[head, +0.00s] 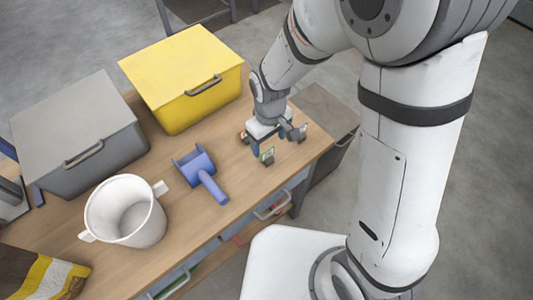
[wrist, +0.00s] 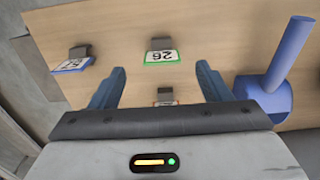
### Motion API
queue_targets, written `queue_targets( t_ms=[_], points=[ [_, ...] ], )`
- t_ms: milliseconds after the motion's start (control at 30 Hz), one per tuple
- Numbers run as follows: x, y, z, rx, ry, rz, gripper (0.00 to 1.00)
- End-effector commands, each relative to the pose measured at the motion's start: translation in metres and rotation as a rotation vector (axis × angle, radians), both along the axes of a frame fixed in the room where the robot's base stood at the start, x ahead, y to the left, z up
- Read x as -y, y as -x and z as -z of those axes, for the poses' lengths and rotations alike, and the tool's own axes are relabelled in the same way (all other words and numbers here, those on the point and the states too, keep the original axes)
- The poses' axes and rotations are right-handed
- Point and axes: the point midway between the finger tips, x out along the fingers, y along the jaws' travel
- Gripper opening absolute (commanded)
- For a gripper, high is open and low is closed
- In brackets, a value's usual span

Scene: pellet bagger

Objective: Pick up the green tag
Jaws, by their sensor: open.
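The green tag (wrist: 162,56) lies on the wooden table, a white card with a green border, the number 26 and a dark clip at its top edge. In the head view the green tag (head: 267,156) is just in front of my gripper (head: 270,142). In the wrist view my gripper (wrist: 160,68) is open and empty, its blue fingers to the left and right of the tag's line. The tag appears at or just beyond the fingertips; neither finger visibly touches it.
A blue-edged tag (wrist: 73,65) lies left and an orange-edged tag (wrist: 165,103) sits between the fingers, partly hidden. A blue scoop (head: 200,170) is nearby. A white bucket (head: 128,212), a grey bin (head: 75,130) and a yellow bin (head: 180,75) stand on the table (head: 185,235).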

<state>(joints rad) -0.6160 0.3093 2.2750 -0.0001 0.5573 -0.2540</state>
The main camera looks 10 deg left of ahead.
Motion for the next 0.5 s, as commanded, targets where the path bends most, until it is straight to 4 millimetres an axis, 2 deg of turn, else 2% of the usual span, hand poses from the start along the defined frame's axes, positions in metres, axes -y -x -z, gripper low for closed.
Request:
queue_targets(
  t_ms=[500],
  points=[
    [-0.004,-0.001,0.057,-0.002,0.001,0.004,0.71]
  ],
)
